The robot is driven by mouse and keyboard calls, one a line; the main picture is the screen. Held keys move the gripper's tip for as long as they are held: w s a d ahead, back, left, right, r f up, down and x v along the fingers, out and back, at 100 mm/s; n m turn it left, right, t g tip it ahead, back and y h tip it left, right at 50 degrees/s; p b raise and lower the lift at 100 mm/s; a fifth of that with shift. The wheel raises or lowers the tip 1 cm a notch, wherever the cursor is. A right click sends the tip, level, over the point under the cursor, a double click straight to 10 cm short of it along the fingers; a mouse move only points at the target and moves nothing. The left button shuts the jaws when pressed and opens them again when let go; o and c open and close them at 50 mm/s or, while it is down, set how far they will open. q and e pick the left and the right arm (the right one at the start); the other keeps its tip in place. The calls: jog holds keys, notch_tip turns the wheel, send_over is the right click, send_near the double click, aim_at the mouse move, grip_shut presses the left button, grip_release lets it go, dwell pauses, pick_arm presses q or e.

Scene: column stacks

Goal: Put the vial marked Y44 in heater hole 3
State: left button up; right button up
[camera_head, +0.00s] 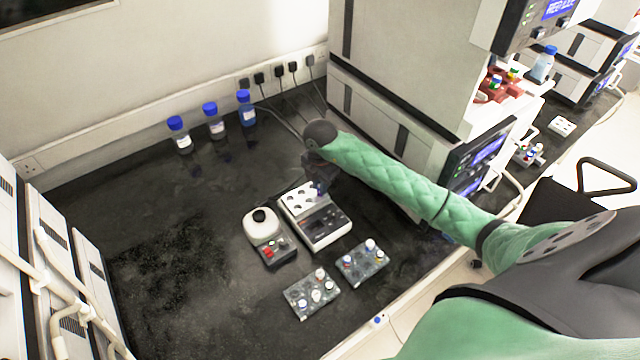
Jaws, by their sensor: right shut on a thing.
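The heater (325,229) is a white and dark block with several holes in its pale top, standing mid-bench. My right gripper (319,186) is at the heater's back right corner, pointing down. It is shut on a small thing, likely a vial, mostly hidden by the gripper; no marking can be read. I cannot tell whether that thing is in a hole or above it. Two grey vial racks, a front one (299,299) and a right one (349,273), hold several capped vials. Their labels are too small to read, so Y44 cannot be picked out. My left gripper is not in view.
A white mixer with a black round top (262,227) stands close to the heater's left. Several blue-capped bottles (215,126) stand along the back wall. A large white instrument (400,90) stands close behind my right arm. The bench's left part is clear.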

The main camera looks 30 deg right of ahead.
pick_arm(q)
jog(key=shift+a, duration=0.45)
pick_arm(e)
jog(key=shift+f, duration=0.1)
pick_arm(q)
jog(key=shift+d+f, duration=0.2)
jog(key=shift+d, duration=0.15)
pick_arm(e)
jog(key=shift+f, duration=0.2)
pick_arm(q)
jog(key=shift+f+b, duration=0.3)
jog(key=shift+b, duration=0.2)
pick_arm(e)
jog(key=shift+f, duration=0.5)
jog(key=o, duration=1.2)
jog(key=shift+o, duration=0.2)
jog(key=shift+r, duration=0.1)
